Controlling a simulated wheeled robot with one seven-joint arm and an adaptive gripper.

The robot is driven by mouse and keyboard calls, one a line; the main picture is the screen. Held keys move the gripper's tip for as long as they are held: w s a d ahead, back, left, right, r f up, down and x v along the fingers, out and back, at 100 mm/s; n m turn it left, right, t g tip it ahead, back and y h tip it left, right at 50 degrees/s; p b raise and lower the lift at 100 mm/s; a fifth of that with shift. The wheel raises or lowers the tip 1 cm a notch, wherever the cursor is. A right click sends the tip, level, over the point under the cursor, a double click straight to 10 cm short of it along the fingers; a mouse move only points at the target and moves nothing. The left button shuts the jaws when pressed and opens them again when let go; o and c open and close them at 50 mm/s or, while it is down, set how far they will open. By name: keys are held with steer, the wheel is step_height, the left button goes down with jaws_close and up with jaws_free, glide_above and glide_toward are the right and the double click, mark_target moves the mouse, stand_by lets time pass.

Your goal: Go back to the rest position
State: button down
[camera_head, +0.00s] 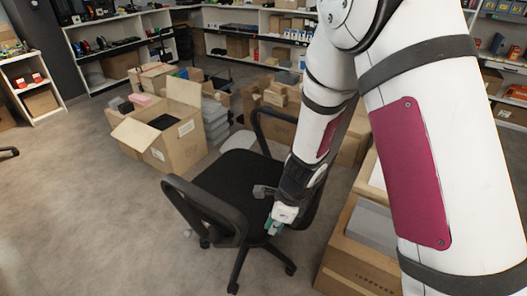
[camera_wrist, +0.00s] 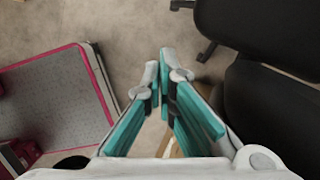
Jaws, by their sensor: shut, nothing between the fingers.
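My gripper (camera_head: 274,226) hangs low in front of the black office chair (camera_head: 236,184) in the head view. In the wrist view its teal-lined fingers (camera_wrist: 160,66) come together at the tips, with nothing held between them. The chair's black seat fills the upper right of the wrist view (camera_wrist: 270,100). My white arm with dark red panels reaches down from the upper right of the head view.
An open carton (camera_head: 158,152) stands on the floor left of the chair, beside stacked grey bins (camera_head: 215,118). More cartons (camera_head: 345,272) stand close to my arm at right. Shelves (camera_head: 118,45) line the back. The floor (camera_head: 75,215) at left is clear.

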steer(key=s+d+r+n+p, duration=0.1)
steer(key=s+r+n, duration=0.15)
steer(key=r, duration=0.55)
steer(key=s+d+r+n+t+y+p, duration=0.15)
steer(key=r+n, duration=0.25)
steer(key=r, duration=0.4)
steer(key=s+r+n+h+p, duration=0.1)
steer(key=s+r+n, duration=0.15)
steer(key=r, duration=0.45)
steer(key=s+d+r+n+t+h+p, duration=0.1)
steer(key=s+d+r+n+p, duration=0.1)
steer(key=s+d+r+n, duration=0.4)
steer(key=s+d+r+n+t+h+p, duration=0.1)
steer(key=s+d+r+n+h+p, duration=0.1)
steer(key=s+d+r+n, duration=0.4)
steer(key=s+r+p, duration=0.1)
steer(key=s+r, duration=0.3)
steer(key=s, duration=0.2)
steer(key=shift+s+d+r, duration=0.15)
steer(key=shift+s+r, duration=0.05)
steer(key=shift+s, duration=0.05)
steer(key=shift+h, duration=0.25)
